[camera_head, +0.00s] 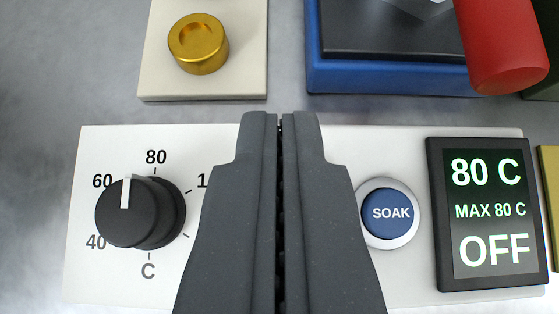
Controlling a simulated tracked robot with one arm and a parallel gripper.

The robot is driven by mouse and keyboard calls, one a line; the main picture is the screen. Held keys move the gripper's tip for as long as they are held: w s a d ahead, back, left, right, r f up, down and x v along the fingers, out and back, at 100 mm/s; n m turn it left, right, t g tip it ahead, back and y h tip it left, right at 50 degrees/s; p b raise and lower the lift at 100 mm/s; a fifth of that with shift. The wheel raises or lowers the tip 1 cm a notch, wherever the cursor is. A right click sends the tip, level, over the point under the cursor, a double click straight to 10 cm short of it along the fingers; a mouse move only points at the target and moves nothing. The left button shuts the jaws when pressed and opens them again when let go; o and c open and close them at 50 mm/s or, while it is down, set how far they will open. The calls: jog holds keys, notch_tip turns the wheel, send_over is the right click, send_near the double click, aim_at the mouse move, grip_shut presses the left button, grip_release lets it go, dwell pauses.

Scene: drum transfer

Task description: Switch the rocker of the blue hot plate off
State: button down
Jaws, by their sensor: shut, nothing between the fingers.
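A blue-sided unit with a dark top (390,78), which looks like the blue hot plate, is at the top right, partly cut off by the frame. Below it lies a white control panel (400,270). The panel has a black dial (140,212) with its white mark between 60 and 80, a round blue SOAK button (391,213), and a display (492,213) reading 80 C, MAX 80 C and OFF. My gripper (279,120) is shut and empty, in front of the panel's middle with its tips near the upper edge. No rocker shows; my fingers hide the panel's middle.
A red cylinder (505,45) stands at the top right, overlapping the blue unit. A cream block (240,75) with a gold knob (198,44) is at the top left. A yellowish edge (551,190) shows at the far right. The grey surface at the left is clear.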

jog(key=w+r+p+v, duration=0.1)
jog(key=v, duration=0.7)
jog(key=shift+r, duration=0.4)
jog(key=shift+s, duration=0.1)
jog(key=s+d+r+t, duration=0.2)
jog(key=s+r+t, duration=0.3)
jog(key=s+r, duration=2.8)
notch_tip(320, 180, up, 3)
jog(key=shift+s+d+r, duration=0.1)
jog(key=shift+s+d, duration=0.05)
jog(key=shift+s, duration=0.1)
